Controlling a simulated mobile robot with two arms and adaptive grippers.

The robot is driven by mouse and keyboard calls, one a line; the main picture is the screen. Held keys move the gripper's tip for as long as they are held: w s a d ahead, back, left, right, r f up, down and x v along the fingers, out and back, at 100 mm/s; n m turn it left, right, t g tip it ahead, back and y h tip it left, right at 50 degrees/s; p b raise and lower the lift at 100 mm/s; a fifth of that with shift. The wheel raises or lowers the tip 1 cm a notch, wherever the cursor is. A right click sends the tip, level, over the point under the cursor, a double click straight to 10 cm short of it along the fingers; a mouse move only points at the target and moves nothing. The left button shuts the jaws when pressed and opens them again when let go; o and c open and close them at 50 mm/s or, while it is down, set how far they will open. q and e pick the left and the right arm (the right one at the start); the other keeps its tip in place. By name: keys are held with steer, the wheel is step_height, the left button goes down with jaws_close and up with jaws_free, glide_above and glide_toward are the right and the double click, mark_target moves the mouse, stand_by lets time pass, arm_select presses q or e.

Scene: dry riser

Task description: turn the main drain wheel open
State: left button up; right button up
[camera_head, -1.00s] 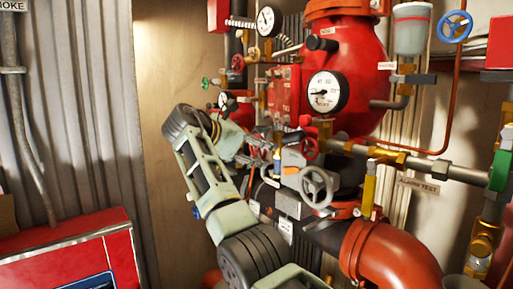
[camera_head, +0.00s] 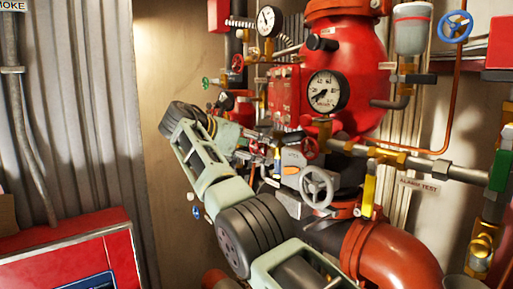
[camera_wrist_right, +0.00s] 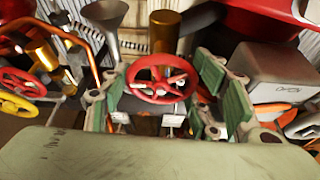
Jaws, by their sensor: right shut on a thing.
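A red handwheel (camera_wrist_right: 160,78) sits between the green finger pads of my right gripper (camera_wrist_right: 168,88) in the right wrist view. The pads stand at both sides of its rim, and the gripper is shut on it. In the head view my right gripper (camera_head: 270,152) reaches in among the valves, beside a small red wheel (camera_head: 308,148). My arm and fingers hide part of the pipework there. Which label the held wheel carries cannot be read. My left gripper is not in view.
A grey handwheel (camera_head: 316,187) lies just below right of the gripper. A large gauge (camera_head: 327,92) and a red vessel (camera_head: 348,60) stand above. A thick orange pipe (camera_head: 395,255) is at lower right. A red cabinet (camera_head: 70,255) stands at lower left.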

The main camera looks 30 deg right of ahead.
steer(key=shift+r, duration=0.2)
steer(key=o, duration=0.9)
steer(key=shift+o, duration=1.2)
steer(key=shift+w+f, duration=0.1)
steer(key=shift+f, duration=0.05)
steer(key=s+a, duration=0.1)
steer(key=a, duration=1.1)
steer(key=shift+s+a+r, duration=0.2)
steer(key=shift+a, duration=0.2)
steer(key=shift+a, duration=0.15)
